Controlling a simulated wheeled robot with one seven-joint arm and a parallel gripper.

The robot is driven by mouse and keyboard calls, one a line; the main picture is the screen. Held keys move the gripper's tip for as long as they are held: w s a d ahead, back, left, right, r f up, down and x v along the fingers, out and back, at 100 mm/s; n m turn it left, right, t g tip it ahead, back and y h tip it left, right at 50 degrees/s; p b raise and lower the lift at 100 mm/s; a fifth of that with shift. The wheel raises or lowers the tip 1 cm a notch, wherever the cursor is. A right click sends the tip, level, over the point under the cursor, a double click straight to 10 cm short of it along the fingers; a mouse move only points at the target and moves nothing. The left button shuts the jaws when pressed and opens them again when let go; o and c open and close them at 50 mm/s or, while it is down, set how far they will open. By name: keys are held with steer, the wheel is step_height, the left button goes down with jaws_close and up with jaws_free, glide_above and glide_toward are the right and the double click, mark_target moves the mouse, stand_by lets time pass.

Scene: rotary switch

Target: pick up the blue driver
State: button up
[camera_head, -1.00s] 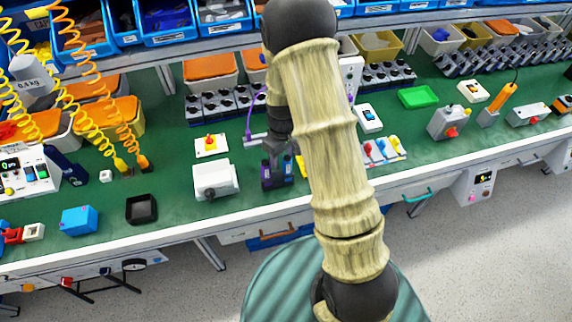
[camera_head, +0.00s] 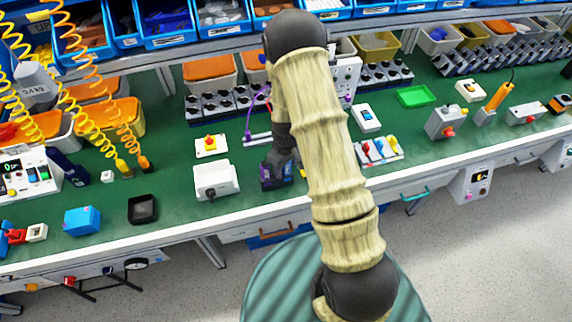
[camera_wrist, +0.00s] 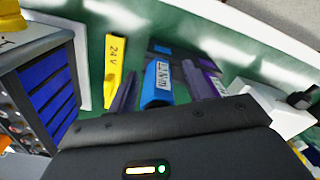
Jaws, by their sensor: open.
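The blue driver (camera_wrist: 158,84) shows in the wrist view as a blue cylinder with a white torque label, standing near the middle. My gripper (camera_wrist: 160,70) is open, with a dark finger to the left of the driver and another to its right. The driver lies between the fingers in this view; I cannot tell whether they touch it. A purple driver (camera_wrist: 212,74) with a label stands just right of it. In the head view my gripper (camera_head: 281,150) is over the dark tool holder (camera_head: 277,175), and my arm hides most of the drivers.
A yellow 24 V piece (camera_wrist: 112,70) stands left of the blue driver. A white box (camera_head: 215,182) sits left of the holder, and a board with coloured levers (camera_head: 379,151) lies to the right. Bare green mat lies in front of the bins.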

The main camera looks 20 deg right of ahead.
stand_by(0.5)
steer(key=c, duration=1.1)
steer(key=shift+r, duration=0.1)
step_height(320, 180, up, 10)
steer(key=shift+f+b, duration=0.1)
steer(key=shift+b, duration=0.85)
steer(key=shift+w, duration=0.1)
steer(key=o, duration=0.4)
jaws_close()
step_height(320, 180, up, 8)
steer(key=p, duration=0.6)
steer(key=shift+f, duration=0.25)
